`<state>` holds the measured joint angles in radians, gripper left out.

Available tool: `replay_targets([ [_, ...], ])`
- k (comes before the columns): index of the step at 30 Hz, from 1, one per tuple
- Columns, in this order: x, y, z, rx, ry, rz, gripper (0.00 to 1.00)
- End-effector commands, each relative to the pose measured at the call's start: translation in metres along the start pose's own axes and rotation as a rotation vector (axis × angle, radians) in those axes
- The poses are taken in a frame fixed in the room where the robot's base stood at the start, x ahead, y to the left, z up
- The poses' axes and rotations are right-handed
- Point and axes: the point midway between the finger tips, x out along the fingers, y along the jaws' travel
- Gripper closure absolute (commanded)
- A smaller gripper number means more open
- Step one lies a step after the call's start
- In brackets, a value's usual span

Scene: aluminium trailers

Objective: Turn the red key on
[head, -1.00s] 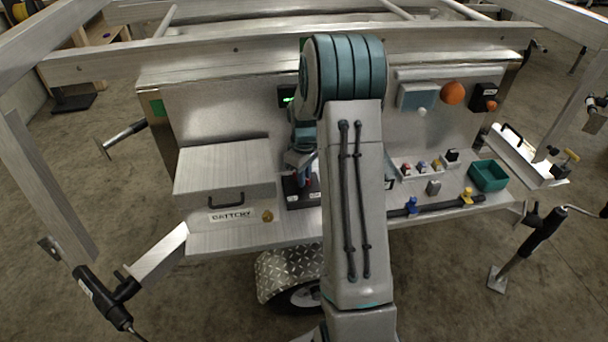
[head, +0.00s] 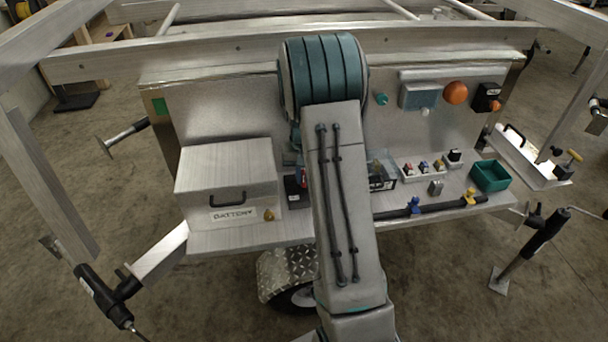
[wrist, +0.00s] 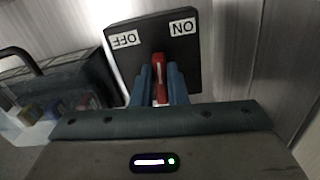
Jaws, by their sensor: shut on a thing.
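The red key (wrist: 160,92) stands out from a black switch plate (wrist: 188,62) in the wrist view. The plate carries an upside-down OFF label (wrist: 125,40) at its upper left and an ON label (wrist: 183,27) at its upper right. The key's upper end lies between the two labels. My gripper (wrist: 160,76) is shut on the key, with one blue finger on each side. In the head view, the black switch box (head: 295,192) shows left of my arm with a bit of red (head: 303,178) above it; my arm hides most of my gripper there.
A battery box (head: 228,170) stands close on the left. A clear case (head: 382,172) is right of my arm and also shows in the wrist view (wrist: 60,88).

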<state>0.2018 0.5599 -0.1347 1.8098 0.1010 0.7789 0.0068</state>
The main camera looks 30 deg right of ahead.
Motion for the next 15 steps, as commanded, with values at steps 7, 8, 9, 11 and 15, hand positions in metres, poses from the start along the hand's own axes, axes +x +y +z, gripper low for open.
replay_targets([
  [7,-0.0014,-0.0028,-0.0006,0.234,0.001,0.000,1.00],
  [8,-0.0015,-0.0034,-0.0007,0.261,0.001,0.000,1.00],
  [9,-0.0016,-0.0039,-0.0008,0.296,0.001,0.000,1.00],
  [11,-0.0017,-0.0041,-0.0010,0.349,0.001,0.000,1.00],
  [15,-0.0018,-0.0055,-0.0016,0.458,0.001,0.000,1.00],
])
